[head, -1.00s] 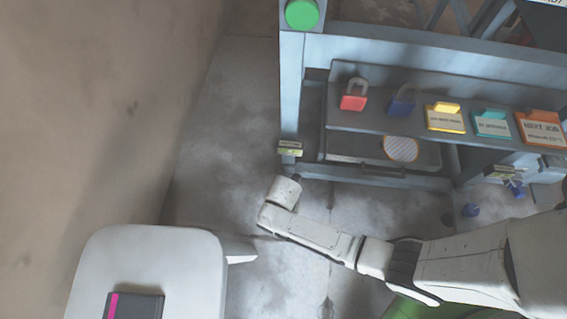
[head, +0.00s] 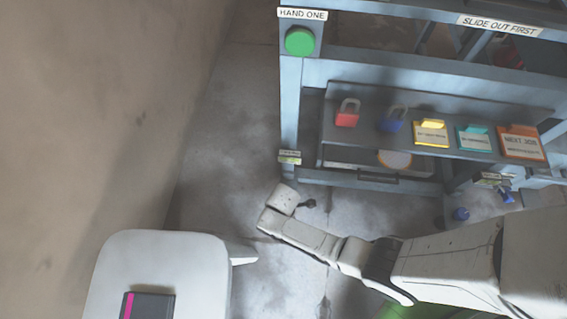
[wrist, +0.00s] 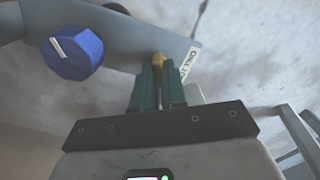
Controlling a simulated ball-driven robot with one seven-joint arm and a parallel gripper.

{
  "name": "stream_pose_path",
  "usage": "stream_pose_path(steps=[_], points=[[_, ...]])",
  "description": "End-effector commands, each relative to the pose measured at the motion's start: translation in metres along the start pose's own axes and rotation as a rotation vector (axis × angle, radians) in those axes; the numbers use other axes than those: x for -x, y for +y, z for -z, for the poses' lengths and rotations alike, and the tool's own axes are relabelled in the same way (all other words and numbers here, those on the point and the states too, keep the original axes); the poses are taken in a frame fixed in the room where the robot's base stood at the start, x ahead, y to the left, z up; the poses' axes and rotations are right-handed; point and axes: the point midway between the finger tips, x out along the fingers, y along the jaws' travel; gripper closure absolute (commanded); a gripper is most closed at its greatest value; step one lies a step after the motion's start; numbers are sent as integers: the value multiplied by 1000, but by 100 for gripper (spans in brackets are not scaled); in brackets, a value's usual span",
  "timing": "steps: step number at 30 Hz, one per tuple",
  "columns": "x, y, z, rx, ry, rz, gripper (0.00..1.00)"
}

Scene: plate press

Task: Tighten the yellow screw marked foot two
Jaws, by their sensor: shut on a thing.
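In the wrist view my gripper (wrist: 158,76) has its two green fingers closed on a small yellow-brown screw head (wrist: 158,59) at the edge of a blue-grey beam. A white label (wrist: 189,60) sits just right of it; its lettering is only partly readable, so I cannot read "foot two". A blue knob (wrist: 72,53) with a white line is on the same beam, left of the fingers and apart from them. In the head view my gripper is at the arm's far end, near the foot of the frame's left post; the screw cannot be made out there.
The blue-grey press frame (head: 288,115) carries a green button (head: 300,41) and a shelf with a red padlock (head: 347,117), a blue padlock (head: 392,122) and several cards. A white rounded body (head: 155,255) stands at lower left. Bare floor lies left of the frame.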

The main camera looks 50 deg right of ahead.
Motion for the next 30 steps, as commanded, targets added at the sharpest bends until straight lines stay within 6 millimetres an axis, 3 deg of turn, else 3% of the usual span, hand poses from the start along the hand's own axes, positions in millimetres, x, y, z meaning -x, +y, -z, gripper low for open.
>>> stream_pose_path(steps=[15, 30], points=[[0, 0, 0, -410, 1, 0, 100], [0, 0, 0, -542, 2, -1, 100]])
